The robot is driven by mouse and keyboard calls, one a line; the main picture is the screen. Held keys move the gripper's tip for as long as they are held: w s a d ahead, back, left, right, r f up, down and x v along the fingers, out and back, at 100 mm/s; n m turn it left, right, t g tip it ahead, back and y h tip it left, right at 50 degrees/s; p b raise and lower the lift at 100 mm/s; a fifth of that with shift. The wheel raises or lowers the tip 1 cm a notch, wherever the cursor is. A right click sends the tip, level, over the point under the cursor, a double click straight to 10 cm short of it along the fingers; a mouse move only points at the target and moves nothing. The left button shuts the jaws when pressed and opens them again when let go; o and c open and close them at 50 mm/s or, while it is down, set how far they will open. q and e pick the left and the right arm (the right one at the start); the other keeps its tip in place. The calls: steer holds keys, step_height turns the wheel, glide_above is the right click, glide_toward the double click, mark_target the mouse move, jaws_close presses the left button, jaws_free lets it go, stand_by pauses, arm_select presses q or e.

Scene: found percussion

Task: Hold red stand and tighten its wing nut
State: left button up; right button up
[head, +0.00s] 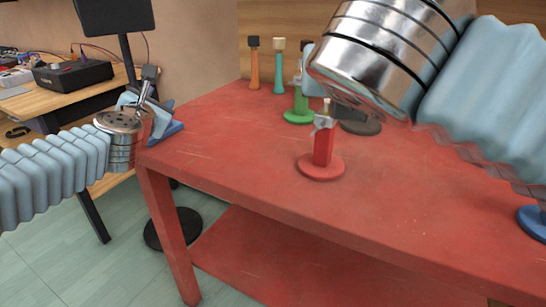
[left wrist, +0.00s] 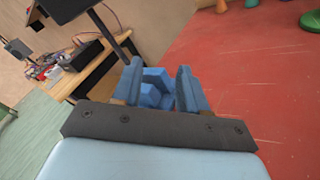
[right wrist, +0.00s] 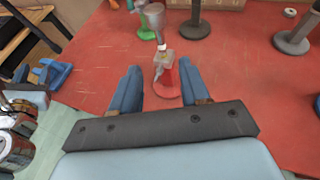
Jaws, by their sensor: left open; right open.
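The red stand (head: 323,150) stands upright on its round red base on the red table, with a grey metal fitting (head: 324,121) at its top. I cannot make out the wing nut clearly. In the right wrist view the red stand (right wrist: 166,82) shows beyond and between the spread blue fingers of my right gripper (right wrist: 158,72), which is open and empty. My left gripper (left wrist: 158,82) is open at the table's left corner, far from the red stand. A blue piece (left wrist: 155,92) shows between its fingers; I cannot tell whether they touch it.
A green stand (head: 298,115) is just behind the red one. Orange (head: 254,70) and teal (head: 279,72) handled tools stand at the back. A blue base (head: 533,220) is at the right edge. The red table's (head: 270,160) front left is clear. A wooden desk (head: 50,103) is at left.

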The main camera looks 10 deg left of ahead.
mark_target(327, 113)
arm_select(q)
steer(key=s+d+r+t+h, duration=0.1)
steer(key=s+d+r+h, duration=0.15)
steer(key=d, duration=0.95)
steer(key=s+d+f+h, duration=0.1)
steer(key=s+d+h, duration=0.3)
steer(key=d, duration=0.5)
steer(key=s+d+f+m+h, duration=0.1)
steer(key=s+d+f+h, duration=0.1)
steer(key=s+d, duration=0.7)
steer(key=shift+s+f+h, duration=0.15)
steer(key=shift+f+h, duration=0.15)
steer(key=shift+h, duration=0.55)
arm_select(e)
steer(key=x, duration=1.3)
steer(key=shift+w+f, duration=0.1)
steer(key=shift+w, duration=0.25)
arm_select(q)
steer(key=shift+d, duration=0.1)
arm_select(e)
steer(key=shift+c, duration=0.4)
jaws_close()
arm_select(q)
steer(key=shift+c, duration=0.4)
